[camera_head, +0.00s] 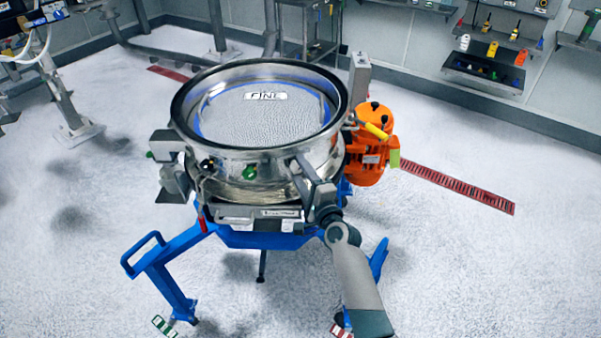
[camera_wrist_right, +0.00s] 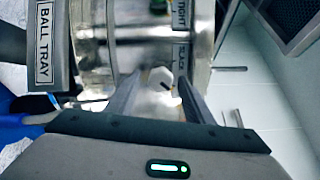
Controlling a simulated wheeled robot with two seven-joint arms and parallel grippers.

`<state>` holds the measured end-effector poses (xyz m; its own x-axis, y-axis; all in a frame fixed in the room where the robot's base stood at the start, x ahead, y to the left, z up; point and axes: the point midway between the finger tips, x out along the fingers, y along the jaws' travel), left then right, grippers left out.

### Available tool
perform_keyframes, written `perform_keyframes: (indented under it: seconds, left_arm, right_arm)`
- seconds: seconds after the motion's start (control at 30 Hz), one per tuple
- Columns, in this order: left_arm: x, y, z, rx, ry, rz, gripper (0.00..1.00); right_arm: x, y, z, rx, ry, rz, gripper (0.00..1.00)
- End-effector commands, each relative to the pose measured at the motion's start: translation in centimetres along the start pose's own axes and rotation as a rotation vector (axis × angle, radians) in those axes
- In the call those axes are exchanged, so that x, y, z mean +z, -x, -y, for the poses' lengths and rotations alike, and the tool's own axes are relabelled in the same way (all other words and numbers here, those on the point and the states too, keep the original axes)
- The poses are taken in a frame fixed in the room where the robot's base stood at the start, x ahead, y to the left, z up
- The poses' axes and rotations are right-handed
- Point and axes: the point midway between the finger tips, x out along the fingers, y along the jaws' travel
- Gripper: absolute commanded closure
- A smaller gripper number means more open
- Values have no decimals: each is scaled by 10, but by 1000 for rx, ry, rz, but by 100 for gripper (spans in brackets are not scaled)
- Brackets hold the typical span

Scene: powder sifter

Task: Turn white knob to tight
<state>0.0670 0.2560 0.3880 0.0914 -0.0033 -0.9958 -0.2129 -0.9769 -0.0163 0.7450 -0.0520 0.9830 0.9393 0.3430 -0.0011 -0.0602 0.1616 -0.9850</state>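The white knob (camera_wrist_right: 160,77) shows in the right wrist view, on the front of the shiny metal sifter drum. My right gripper (camera_wrist_right: 160,86) is at the drum with one finger on either side of the knob. A small gap seems to show beside the right finger, so the fingers look open around the knob; contact is unclear. In the head view my right gripper (camera_head: 298,167) reaches the drum's front right side and the knob is hidden by it. The round sifter (camera_head: 240,163) has a mesh top with a white label (camera_head: 265,96). My left gripper is not in view.
A green knob (camera_head: 249,172) sits on the drum's front. An orange motor (camera_head: 368,150) is at the right. The blue frame (camera_head: 160,262) spreads below. A "BALL TRAY" label (camera_wrist_right: 44,45) shows in the wrist view. The floor around is mostly clear.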

Motion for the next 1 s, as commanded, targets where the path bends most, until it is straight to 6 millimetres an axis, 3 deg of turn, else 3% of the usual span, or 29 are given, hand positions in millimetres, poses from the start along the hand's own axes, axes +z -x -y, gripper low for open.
perform_keyframes:
  seconds: [0.27, 0.47, 1.0]
  left_arm:
    - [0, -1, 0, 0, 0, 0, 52]
    - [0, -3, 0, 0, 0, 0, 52]
    - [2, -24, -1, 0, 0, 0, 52]
  right_arm:
    - [0, 4, 0, -1, 1, 0, 52]
    - [0, 20, -1, -1, 0, 0, 52]
    - [-1, 121, -3, 1, 1, -1, 52]
